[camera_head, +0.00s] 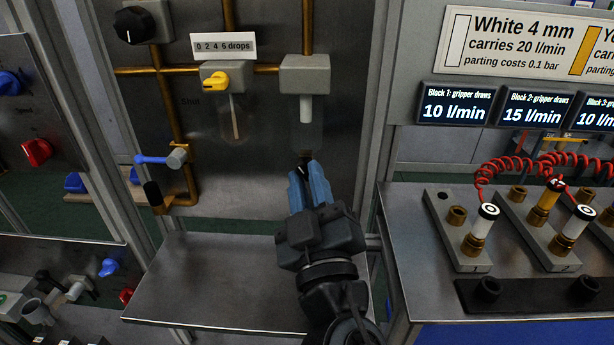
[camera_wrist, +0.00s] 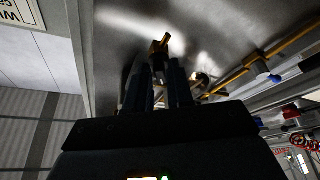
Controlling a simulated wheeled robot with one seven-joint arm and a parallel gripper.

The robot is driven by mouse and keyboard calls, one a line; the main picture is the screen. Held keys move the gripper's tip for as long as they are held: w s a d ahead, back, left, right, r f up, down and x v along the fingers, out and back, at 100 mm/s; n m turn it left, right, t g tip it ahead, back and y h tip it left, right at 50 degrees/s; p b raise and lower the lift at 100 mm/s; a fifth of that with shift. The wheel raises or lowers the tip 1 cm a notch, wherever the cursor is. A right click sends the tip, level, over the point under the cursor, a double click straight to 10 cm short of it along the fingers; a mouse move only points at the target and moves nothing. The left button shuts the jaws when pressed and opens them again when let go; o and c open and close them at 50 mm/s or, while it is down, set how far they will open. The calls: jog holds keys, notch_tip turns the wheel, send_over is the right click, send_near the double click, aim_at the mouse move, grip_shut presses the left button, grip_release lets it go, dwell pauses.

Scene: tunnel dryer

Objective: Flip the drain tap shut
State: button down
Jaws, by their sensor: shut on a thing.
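The drain tap (camera_wrist: 159,47) shows in the wrist view as a small brass piece with a short side arm, just past my fingertips. In the head view only a small dark part of the tap (camera_head: 304,156) shows, below the right-hand grey filter head (camera_head: 305,75) with its white element. My gripper (camera_head: 308,176), with blue fingers, points up at it from below. In the wrist view my gripper (camera_wrist: 164,78) has its fingers on both sides of the tap's lower part and is shut on it. The fingers hide where they touch, and the tap's exact angle is hard to tell.
A blue lever (camera_head: 152,159) and a black-ended lever (camera_head: 153,193) sit on the brass pipe at left. A bare metal shelf (camera_head: 210,285) lies below. Blocks with red coiled hoses (camera_head: 520,165) stand on the right bench.

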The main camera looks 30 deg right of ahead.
jog(key=n+y+p, duration=0.1)
jog(key=n, duration=0.1)
jog(key=n+p, duration=0.2)
jog(key=n+y+p, duration=0.1)
jog(key=shift+s+r+n+y, duration=0.1)
jog(key=shift+r+n+y, duration=0.2)
jog(key=shift+r+n, duration=0.1)
jog(key=n+g+y+p, duration=0.1)
jog(key=n, duration=0.1)
jog(key=shift+d+f+n, duration=0.1)
jog(key=shift+n, duration=0.3)
jog(key=shift+n+g+y+p, duration=0.3)
jog(key=shift+n+g, duration=0.2)
jog(key=shift+n, duration=0.9)
jog(key=c, duration=1.2)
grip_release()
jog(key=shift+o, duration=0.2)
jog(key=shift+d, duration=0.1)
